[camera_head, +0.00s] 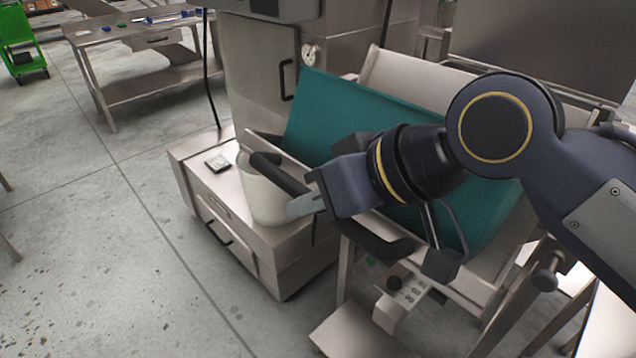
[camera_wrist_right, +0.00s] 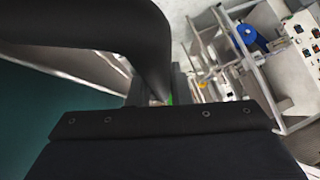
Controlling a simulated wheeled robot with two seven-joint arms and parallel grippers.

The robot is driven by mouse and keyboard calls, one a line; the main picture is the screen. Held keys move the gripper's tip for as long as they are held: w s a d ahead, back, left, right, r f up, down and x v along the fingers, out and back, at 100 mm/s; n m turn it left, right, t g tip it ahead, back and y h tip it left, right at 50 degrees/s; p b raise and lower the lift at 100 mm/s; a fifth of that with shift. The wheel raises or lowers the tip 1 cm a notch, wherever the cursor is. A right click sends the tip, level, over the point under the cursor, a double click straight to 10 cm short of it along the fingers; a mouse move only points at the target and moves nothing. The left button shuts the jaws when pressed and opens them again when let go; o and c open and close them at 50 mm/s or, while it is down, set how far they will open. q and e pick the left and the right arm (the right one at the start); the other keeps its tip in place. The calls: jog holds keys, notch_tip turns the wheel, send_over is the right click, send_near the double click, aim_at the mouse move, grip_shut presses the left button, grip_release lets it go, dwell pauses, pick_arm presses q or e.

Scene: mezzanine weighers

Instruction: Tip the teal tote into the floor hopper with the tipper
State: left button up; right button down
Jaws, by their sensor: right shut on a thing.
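The teal tote (camera_head: 337,115) lies tilted in the pale cradle of the tipper (camera_head: 405,72). My right arm hides part of it, and its contents do not show. A teal surface also fills the left of the right wrist view (camera_wrist_right: 35,120). My right gripper (camera_head: 308,204) is at the tipper's black handle bar (camera_head: 280,174), in front of the tote, and is shut on it. The bar crosses the top left of the right wrist view (camera_wrist_right: 90,25). I cannot clearly pick out the floor hopper. My left gripper is not in view.
A white bucket (camera_head: 262,195) stands on a low pale cabinet (camera_head: 234,208) left of the handle. A tall pale cabinet with a gauge (camera_head: 308,54) stands behind. A work table (camera_head: 140,40) and a green cart (camera_head: 18,45) are farther back. The floor at left is clear.

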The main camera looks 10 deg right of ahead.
notch_tip(320, 180, down, 19)
jog(key=w+d+n+t+h+b, duration=0.1)
jog(key=h+b, duration=0.3)
jog(key=b, duration=0.8)
jog(key=shift+w+d+f+n+t+b, duration=0.2)
jog(key=shift+d+n+t+b, duration=0.2)
jog(key=shift+d+n+t, duration=0.3)
jog(key=shift+d+f, duration=0.1)
jog(key=shift+f, duration=0.1)
jog(key=c, duration=1.4)
grip_release()
jog(key=shift+w, duration=0.1)
jog(key=shift+o, duration=0.4)
jog(key=shift+r, duration=0.1)
jog(key=p+v, duration=0.2)
jog(key=v, duration=0.5)
jog(key=shift+s+r, duration=0.3)
